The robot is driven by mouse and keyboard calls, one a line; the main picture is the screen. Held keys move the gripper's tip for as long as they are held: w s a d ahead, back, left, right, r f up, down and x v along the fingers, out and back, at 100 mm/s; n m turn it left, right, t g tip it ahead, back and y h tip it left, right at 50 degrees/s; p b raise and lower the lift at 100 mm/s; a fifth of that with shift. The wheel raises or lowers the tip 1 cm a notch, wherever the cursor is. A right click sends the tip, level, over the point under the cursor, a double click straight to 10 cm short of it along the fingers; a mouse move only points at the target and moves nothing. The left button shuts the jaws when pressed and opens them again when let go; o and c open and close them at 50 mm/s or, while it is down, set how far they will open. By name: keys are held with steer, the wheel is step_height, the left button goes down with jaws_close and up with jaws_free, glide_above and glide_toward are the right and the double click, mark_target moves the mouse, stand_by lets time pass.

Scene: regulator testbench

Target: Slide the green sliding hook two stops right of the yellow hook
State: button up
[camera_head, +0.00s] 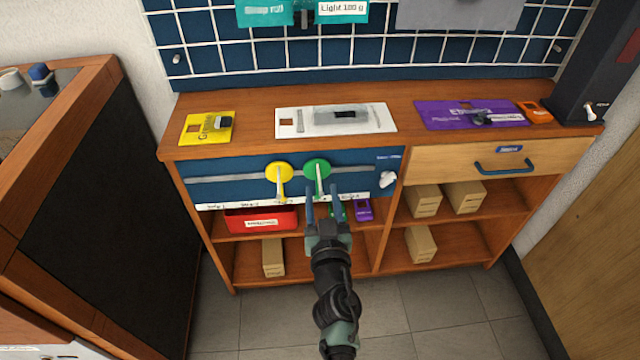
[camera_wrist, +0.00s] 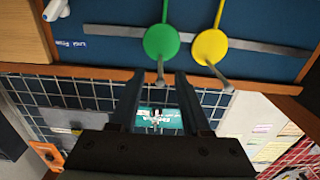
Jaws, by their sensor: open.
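The green sliding hook (camera_head: 317,168) is a round disc with a pale stem on the grey rail (camera_head: 225,178) of the blue panel. The yellow hook (camera_head: 279,171) sits on the same rail, close to its left. In the wrist view, which looks inverted, the green hook (camera_wrist: 161,41) is left of the yellow hook (camera_wrist: 209,46). My gripper (camera_head: 323,189) is open in front of the green hook's lower part. In the wrist view, a short peg of the green hook shows between my fingertips (camera_wrist: 159,75); I cannot tell whether they touch it.
A white knob (camera_head: 387,180) stands at the panel's right end. A marked white strip (camera_head: 240,204) runs along the panel's lower edge. The rail right of the green hook looks clear. A red bin (camera_head: 262,218) and several boxes are on the shelves below. A drawer (camera_head: 500,162) is at right.

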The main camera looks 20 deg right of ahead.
steer(key=shift+b+x, duration=0.4)
steer(key=shift+x, duration=1.3)
jaws_close()
steer(key=shift+d, duration=0.15)
